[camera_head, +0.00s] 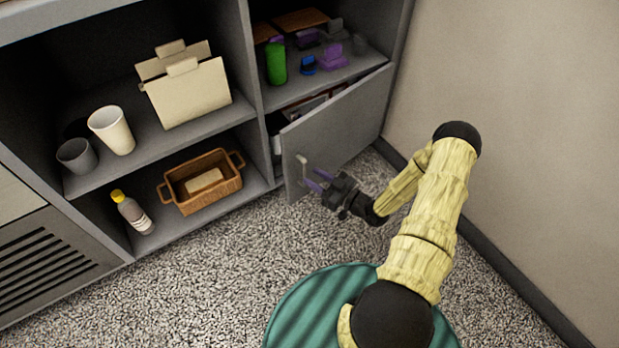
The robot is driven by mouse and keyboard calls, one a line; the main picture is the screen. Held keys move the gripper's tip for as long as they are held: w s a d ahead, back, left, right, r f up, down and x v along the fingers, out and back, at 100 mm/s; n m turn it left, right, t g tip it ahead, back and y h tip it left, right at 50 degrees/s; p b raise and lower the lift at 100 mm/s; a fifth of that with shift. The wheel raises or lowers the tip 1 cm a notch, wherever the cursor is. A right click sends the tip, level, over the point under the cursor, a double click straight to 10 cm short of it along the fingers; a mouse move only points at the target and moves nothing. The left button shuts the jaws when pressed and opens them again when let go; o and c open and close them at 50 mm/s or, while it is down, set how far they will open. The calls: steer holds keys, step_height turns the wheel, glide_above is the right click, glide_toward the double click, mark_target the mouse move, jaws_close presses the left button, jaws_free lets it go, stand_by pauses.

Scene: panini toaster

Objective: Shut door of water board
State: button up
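The grey cabinet door (335,130) is at the lower right of the shelf unit. It is hinged on its right side and stands partly open, with its free left edge swung out from the cabinet. A small light handle (302,160) is near that free edge. My gripper (316,179) is in front of the door's outer face, close to the handle and just below it. I cannot tell whether a fingertip touches the door. The compartment behind the door is mostly hidden.
The shelf unit holds a cream panini toaster (190,92), a white cup (112,130), a grey cup (77,156), a brown basket (204,190), a bottle (132,212) and a green cup (276,62). A wall (530,120) stands right. Carpet (215,270) in front is clear.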

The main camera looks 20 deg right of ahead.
mark_target(298, 166)
steer(key=x, duration=0.2)
steer(key=shift+w+a, duration=0.2)
jaws_close()
steer(key=x, duration=0.3)
steer(key=b+x, duration=0.1)
steer(key=x, duration=0.1)
steer(key=shift+w+d, duration=0.15)
steer(key=shift+w, duration=0.45)
steer(key=shift+s, duration=0.1)
jaws_free()
